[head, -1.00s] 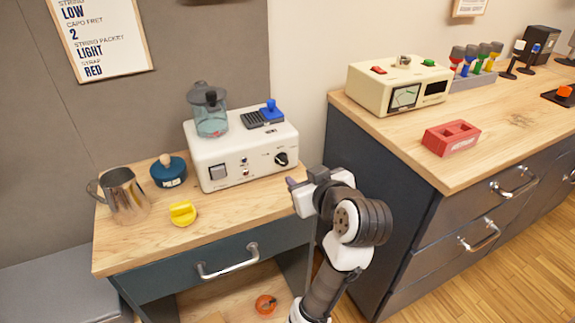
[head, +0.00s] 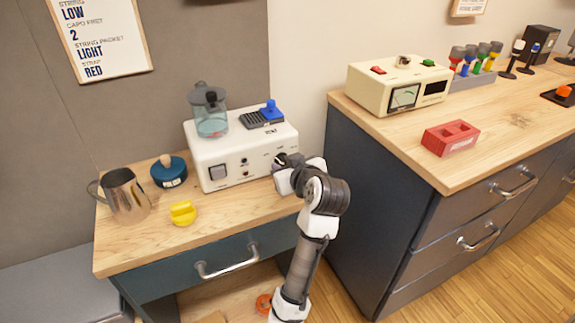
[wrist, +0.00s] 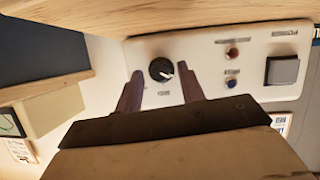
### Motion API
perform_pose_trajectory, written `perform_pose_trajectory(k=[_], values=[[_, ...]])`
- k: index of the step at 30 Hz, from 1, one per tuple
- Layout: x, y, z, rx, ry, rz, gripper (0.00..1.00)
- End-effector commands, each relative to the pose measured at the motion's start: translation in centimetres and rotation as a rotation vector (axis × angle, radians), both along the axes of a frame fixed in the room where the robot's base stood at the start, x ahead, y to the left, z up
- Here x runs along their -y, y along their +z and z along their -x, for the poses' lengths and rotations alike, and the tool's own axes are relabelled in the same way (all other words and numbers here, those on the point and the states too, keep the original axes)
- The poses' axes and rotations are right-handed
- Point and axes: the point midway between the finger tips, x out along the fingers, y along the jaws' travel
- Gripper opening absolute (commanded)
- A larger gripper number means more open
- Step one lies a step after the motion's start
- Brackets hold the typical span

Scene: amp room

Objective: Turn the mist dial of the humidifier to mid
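The white humidifier (head: 212,150) with a clear teal tank (head: 210,120) on top stands on the wooden side table. Its black round dial (wrist: 161,70) shows in the wrist view, with a white pointer mark toward the picture's lower right. The printed labels around it appear upside down and are too blurred to read. My gripper (head: 281,168) is at the right of the humidifier's front face and largely hides the dial in the head view. In the wrist view my gripper (wrist: 160,72) is open, one finger on each side of the dial, with visible gaps. Contact cannot be seen.
A steel pitcher (head: 124,196), a teal jar (head: 169,172) and a yellow knob-like object (head: 183,212) stand left on the table. A taller cabinet (head: 365,150) rises close on the right.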

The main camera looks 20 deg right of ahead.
Motion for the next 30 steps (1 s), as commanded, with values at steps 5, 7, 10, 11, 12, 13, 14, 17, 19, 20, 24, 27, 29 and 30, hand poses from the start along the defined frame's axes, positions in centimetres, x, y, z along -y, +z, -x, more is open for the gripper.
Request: perform_pose_trajectory(k=[5, 7, 10, 11, 12, 13, 14, 17, 19, 20, 24, 27, 29, 30], values=[[0.01, 0.01, 0.03, 0.0, 0.0, 0.0, 0.15], [0.01, 0.01, 0.03, 0.0, 0.0, 0.0, 0.06], [0.01, 0.02, 0.04, 0.0, 0.0, -0.001, 0.0], [0.01, 0.03, 0.03, 0.0, 0.0, -0.001, 0.0], [0.02, 0.04, 0.04, 0.0, 0.0, -0.003, 0.0], [0.03, 0.05, 0.03, 0.0, 0.0, -0.005, 0.0], [0.03, 0.07, 0.04, 0.0, 0.0, -0.009, 0.0], [0.06, 0.16, 0.05, -0.001, 0.0, -0.031, 0.0], [0.12, 0.21, 0.05, -0.003, 0.0, -0.055, 0.0], [0.15, 0.22, 0.05, -0.004, -0.001, -0.07, 0.0], [0.24, 0.36, 0.05, -0.008, -0.001, -0.156, 0.0], [0.31, 0.44, 0.03, -0.012, -0.001, -0.237, 0.0], [0.36, 0.45, 0.04, -0.013, -0.001, -0.291, 0.0], [0.43, 0.42, 0.05, -0.015, -0.002, -0.33, 0.0]])
